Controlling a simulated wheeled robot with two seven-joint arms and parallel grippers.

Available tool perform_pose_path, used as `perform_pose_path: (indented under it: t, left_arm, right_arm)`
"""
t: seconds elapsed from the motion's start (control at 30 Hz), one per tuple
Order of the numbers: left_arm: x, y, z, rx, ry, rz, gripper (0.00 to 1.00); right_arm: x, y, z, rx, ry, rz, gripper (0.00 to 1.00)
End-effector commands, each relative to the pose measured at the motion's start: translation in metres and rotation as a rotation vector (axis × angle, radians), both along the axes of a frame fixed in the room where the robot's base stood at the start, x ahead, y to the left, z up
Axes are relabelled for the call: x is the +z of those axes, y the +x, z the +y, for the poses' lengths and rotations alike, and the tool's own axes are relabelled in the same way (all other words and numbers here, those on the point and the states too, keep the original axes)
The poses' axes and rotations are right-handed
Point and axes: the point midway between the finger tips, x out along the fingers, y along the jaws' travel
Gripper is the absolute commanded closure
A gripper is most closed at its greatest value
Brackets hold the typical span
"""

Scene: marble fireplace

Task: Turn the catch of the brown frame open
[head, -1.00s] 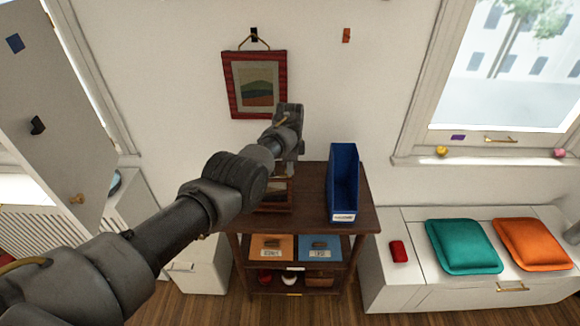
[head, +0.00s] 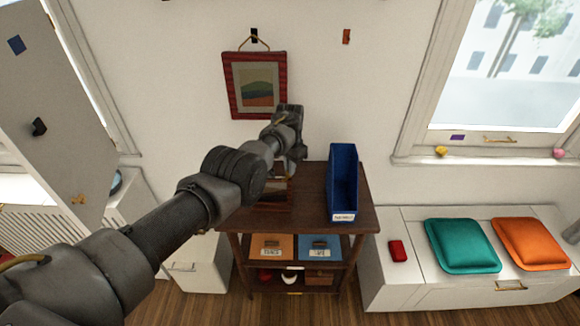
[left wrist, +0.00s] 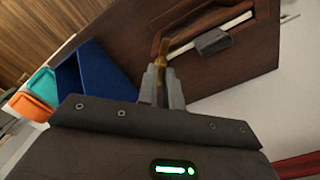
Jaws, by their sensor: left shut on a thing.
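The brown frame (head: 273,199) is on the dark wooden stand, below and behind my left arm in the head view, which hides much of it. In the left wrist view the brown frame (left wrist: 247,7) shows at the top, with a dark grey block (left wrist: 213,42) at its edge. My left gripper (left wrist: 162,78) is shut on a slim brass piece (left wrist: 162,50), apparently the catch, which stands up between the fingertips. In the head view the left gripper (head: 290,135) is above the stand, its fingertips hard to make out.
A blue bin (head: 343,185) stands on the stand (head: 310,187), right of the gripper. A red-framed picture (head: 233,85) hangs on the wall behind. A white bench (head: 415,280) with teal (head: 462,246) and orange (head: 532,243) cushions is at right. A tilted white panel (head: 55,120) is at left.

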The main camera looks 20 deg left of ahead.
Motion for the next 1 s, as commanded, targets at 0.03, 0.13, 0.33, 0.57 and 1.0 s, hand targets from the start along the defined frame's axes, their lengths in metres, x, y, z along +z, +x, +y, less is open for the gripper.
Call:
perform_pose_path:
  t: [0.03, 0.13, 0.33, 0.57, 1.0]
  left_arm:
    - [-0.0005, -0.0003, 0.0001, 0.044, 0.0, 0.001, 1.0]
    - [-0.0008, -0.0003, 0.0001, 0.14, 0.0, 0.001, 1.0]
    - [-0.0011, -0.0001, 0.0002, 0.328, 0.001, 0.001, 1.0]
    - [-0.001, -0.0001, 0.0004, 0.522, 0.001, 0.001, 1.0]
    - [-0.0008, -0.0002, 0.0008, 0.742, 0.001, 0.001, 1.0]
  right_arm:
    - [-0.0003, 0.0001, 0.0, 0.0, 0.0, 0.0, 0.64]
    - [-0.0008, 0.0002, 0.0, 0.0, 0.0, 0.0, 0.64]
    - [-0.0025, 0.0002, -0.0001, 0.0, 0.0, 0.0, 0.64]
    - [-0.005, 0.0003, -0.0001, 0.0, 0.0, 0.0, 0.64]
    - [-0.0081, 0.0003, -0.0006, 0.0, -0.001, 0.0, 0.64]
